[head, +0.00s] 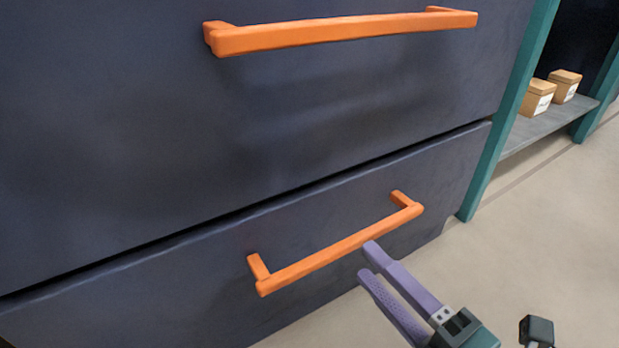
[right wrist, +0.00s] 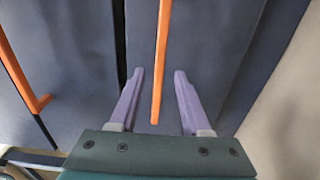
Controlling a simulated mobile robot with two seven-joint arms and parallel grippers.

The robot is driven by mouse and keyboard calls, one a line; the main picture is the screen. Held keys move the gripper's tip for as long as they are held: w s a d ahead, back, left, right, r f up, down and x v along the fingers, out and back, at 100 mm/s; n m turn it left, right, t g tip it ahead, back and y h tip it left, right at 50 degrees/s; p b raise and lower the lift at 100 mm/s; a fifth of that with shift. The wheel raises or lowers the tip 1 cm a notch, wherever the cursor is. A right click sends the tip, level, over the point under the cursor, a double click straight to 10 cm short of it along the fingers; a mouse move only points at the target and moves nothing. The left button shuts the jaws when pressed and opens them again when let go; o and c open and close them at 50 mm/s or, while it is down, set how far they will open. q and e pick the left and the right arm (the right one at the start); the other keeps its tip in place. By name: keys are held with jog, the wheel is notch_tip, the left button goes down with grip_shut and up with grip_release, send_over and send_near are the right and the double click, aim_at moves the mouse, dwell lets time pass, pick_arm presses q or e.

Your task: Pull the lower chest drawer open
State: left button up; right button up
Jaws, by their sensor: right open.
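The lower chest drawer (head: 190,290) has a dark blue front with an orange bar handle (head: 340,249). A thin dark gap runs along its top edge, and its front looks about flush with the drawer above. My right gripper (head: 368,262) is open at the handle's lower right side in the head view. In the right wrist view the orange handle (right wrist: 160,70) runs between the two purple fingers of my right gripper (right wrist: 158,75), with space on both sides. The fingers do not clasp it. My left gripper is not in view.
The upper drawer (head: 330,110) has a longer orange handle (head: 340,32). To the right stands a teal-framed shelf (head: 520,125) with small tan boxes (head: 537,97). The pale floor (head: 540,220) is clear at the right.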

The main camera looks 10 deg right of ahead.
aim_at(354, 247)
jog(key=b+x, duration=0.1)
jog(key=x, duration=0.3)
jog(key=shift+w+f, duration=0.1)
jog(key=shift+w, duration=0.3)
jog(key=shift+w+a, duration=0.15)
jog(key=shift+w, duration=0.2)
grip_shut()
dwell(0.8)
